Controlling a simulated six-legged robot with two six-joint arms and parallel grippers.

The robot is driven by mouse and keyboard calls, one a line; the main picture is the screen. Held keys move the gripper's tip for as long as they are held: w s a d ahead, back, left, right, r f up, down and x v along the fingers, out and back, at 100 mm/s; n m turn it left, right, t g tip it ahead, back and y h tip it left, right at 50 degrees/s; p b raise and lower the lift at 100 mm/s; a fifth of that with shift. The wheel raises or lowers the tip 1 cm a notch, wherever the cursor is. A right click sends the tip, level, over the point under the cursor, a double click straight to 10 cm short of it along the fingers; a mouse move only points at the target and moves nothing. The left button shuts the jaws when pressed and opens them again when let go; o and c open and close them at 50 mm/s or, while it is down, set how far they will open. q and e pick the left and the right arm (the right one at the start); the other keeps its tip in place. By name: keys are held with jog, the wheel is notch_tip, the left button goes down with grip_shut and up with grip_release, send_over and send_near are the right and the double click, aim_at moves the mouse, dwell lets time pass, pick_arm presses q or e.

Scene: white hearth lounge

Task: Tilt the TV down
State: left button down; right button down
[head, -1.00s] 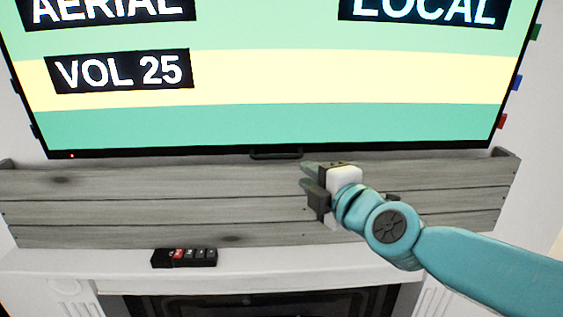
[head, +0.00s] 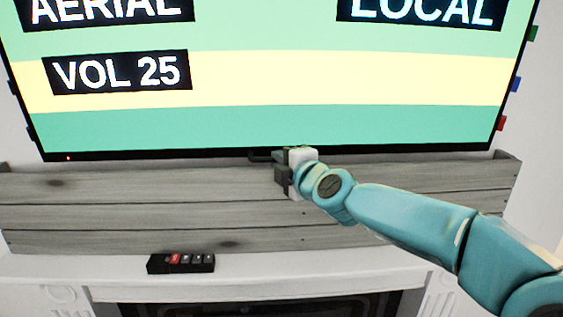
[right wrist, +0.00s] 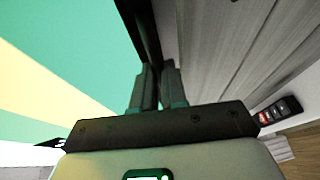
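The TV (head: 270,125) hangs on the wall and fills the top of the head view; in the right wrist view its lit screen (right wrist: 60,60) is at the left. A dark bar handle (head: 262,156) sits under the middle of its bottom edge. My right gripper (head: 281,164) is at the right part of this handle and covers its right end. In the right wrist view the fingers (right wrist: 158,85) lie close together with a narrow gap, beside the black TV edge (right wrist: 143,30). Whether they grip the handle is hidden. My left gripper is out of view.
A grey wooden plank box (head: 140,210) runs just below the TV, behind my right gripper. A black remote-like device (head: 181,263) with a red button lies on the white mantel (head: 250,266), above the dark fireplace opening (head: 250,306). Coloured tabs (head: 516,84) stick out at the TV's right edge.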

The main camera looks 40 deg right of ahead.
jog(key=shift+p, duration=0.45)
jog(key=shift+a, duration=0.1)
jog(key=c, duration=1.4)
grip_release()
jog(key=shift+s, duration=0.15)
jog(key=shift+c, duration=0.2)
jog(key=s+a+r+p, duration=0.1)
jog(key=s+a+p, duration=0.1)
jog(key=s, duration=1.4)
jog(key=shift+a+r+p, duration=0.3)
jog(key=shift+r+p, duration=0.05)
jog(key=shift+p, duration=0.25)
jog(key=shift+s+r, duration=0.1)
jog(key=shift+s, duration=0.2)
